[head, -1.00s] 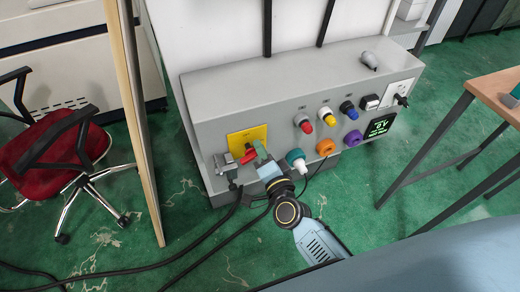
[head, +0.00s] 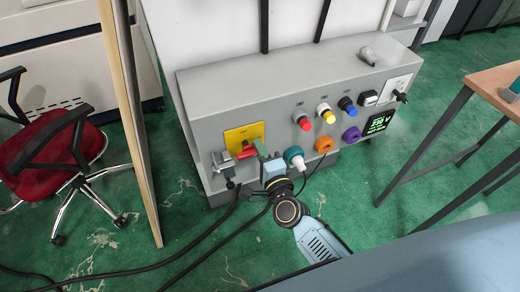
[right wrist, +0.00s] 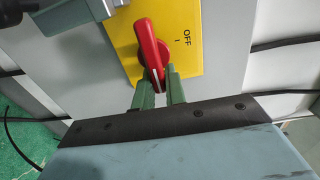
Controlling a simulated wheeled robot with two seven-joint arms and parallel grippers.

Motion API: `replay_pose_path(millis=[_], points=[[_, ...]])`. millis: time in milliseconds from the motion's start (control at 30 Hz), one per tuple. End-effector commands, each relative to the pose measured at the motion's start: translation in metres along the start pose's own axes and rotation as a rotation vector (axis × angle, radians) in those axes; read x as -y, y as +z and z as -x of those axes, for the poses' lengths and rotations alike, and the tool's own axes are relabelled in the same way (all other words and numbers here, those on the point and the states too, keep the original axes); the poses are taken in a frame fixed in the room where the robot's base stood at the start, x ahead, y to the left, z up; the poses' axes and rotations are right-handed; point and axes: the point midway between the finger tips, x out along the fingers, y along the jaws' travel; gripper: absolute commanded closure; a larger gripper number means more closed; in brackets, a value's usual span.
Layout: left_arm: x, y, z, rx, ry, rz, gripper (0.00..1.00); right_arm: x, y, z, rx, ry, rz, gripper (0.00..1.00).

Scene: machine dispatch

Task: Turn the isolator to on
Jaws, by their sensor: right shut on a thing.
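The isolator has a red handle (head: 246,152) on a yellow plate (head: 236,134) at the left of the grey panel's front. In the right wrist view the red handle (right wrist: 149,45) lies lengthwise toward my fingers, and its white line points between them. The OFF label (right wrist: 187,37) and its tick on the yellow plate (right wrist: 207,62) are to the right of the handle, off the line's direction. My right gripper (head: 262,153) is shut on the handle's end, with its green fingers (right wrist: 161,90) on either side. My left gripper is not in view.
A grey bracket (head: 223,162) is close left of the isolator. A teal-and-white plug (head: 295,157) is close right, with orange (head: 324,145) and purple (head: 352,135) sockets beyond. Black cables (head: 190,258) run below the panel. A wooden board edge (head: 130,125) stands further left.

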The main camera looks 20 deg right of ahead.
Motion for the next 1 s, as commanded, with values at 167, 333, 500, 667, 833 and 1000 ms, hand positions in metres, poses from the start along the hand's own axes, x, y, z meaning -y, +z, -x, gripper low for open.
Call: replay_pose_path(millis=[167,333,500,667,833,1000], points=[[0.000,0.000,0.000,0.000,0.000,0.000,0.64,0.000,0.000,0.000,0.000,0.001,-0.004,1.00],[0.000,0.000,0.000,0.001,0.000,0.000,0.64,0.000,0.000,0.000,0.000,0.001,-0.003,0.73],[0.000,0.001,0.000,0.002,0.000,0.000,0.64,0.000,0.000,0.000,0.000,0.001,-0.002,0.65],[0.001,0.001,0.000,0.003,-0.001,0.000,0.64,0.000,0.000,0.001,0.000,0.001,-0.001,0.65],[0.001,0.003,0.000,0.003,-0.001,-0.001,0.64,-0.001,0.000,0.015,0.001,0.004,0.001,0.65],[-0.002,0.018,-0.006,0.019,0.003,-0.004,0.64,-0.001,0.000,0.050,0.002,0.005,0.001,0.65]])
